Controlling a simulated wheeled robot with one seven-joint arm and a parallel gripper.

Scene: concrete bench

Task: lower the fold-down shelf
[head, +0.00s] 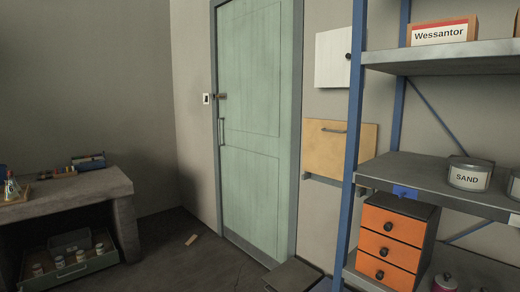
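The fold-down shelf (345,155) is a light wooden panel on the wall between the green door and the metal rack. It appears upright, flat against the wall. A dark bar handle (334,130) runs along its upper part, and a grey rail (322,180) shows along its lower edge. The blue post of the rack covers part of the panel toward its right side. My gripper is not in view.
The metal rack (440,58) with blue posts fills the right side, holding an orange drawer unit (390,236) and a SAND tin (470,175). A white wall cabinet (331,58) hangs above the panel. The concrete bench (70,188) stands at left. A small wooden block (191,240) lies on open floor.

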